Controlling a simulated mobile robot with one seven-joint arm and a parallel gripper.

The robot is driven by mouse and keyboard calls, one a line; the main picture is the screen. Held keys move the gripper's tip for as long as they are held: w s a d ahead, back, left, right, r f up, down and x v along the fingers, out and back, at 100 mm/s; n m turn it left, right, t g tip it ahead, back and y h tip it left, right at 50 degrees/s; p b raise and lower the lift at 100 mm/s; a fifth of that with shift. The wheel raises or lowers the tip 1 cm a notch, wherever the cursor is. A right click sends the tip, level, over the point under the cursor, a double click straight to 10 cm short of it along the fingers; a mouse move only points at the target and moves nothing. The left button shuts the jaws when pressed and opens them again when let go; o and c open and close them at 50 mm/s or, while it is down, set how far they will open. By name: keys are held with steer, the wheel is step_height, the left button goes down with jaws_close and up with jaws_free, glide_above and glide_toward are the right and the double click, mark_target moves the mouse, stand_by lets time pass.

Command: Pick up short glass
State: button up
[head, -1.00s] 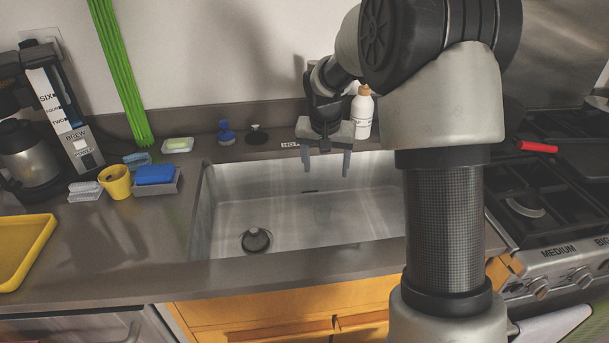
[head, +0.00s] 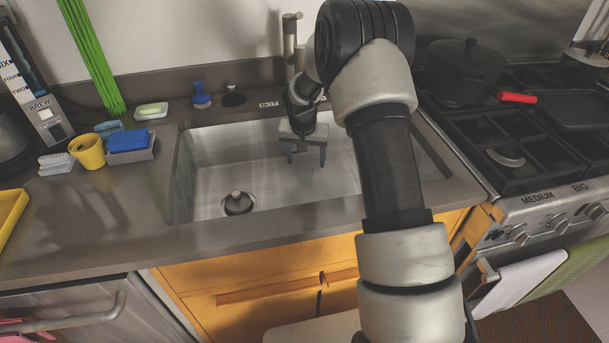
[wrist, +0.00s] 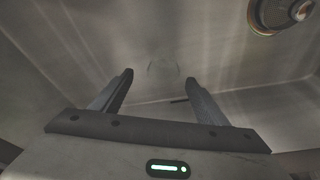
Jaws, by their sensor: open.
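A faint, clear round shape, which looks like the short glass (wrist: 163,69), stands in the sink (head: 270,205). In the wrist view it shows just beyond and between my fingertips. In the head view it is too faint to make out surely below my gripper. My gripper (head: 306,160) points down into the sink basin, open, with nothing between its fingers. The wrist view shows both fingers (wrist: 160,78) spread apart, with the glass outline not touching them as far as I can tell.
The sink drain (head: 238,203) lies to the left in the basin. The faucet (head: 290,35) rises behind my arm. A yellow cup (head: 88,151) and a blue sponge (head: 128,140) sit left of the sink. The stove (head: 520,150) is at the right.

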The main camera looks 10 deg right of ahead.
mark_target(304, 167)
steer(key=x, duration=0.5)
steer(key=shift+s+a+f+b, duration=0.1)
steer(key=shift+a+f+b, duration=0.05)
steer(key=shift+a+b, duration=0.2)
steer(key=shift+c, duration=0.3)
steer(key=c, duration=1.3)
steer(key=shift+r, duration=0.2)
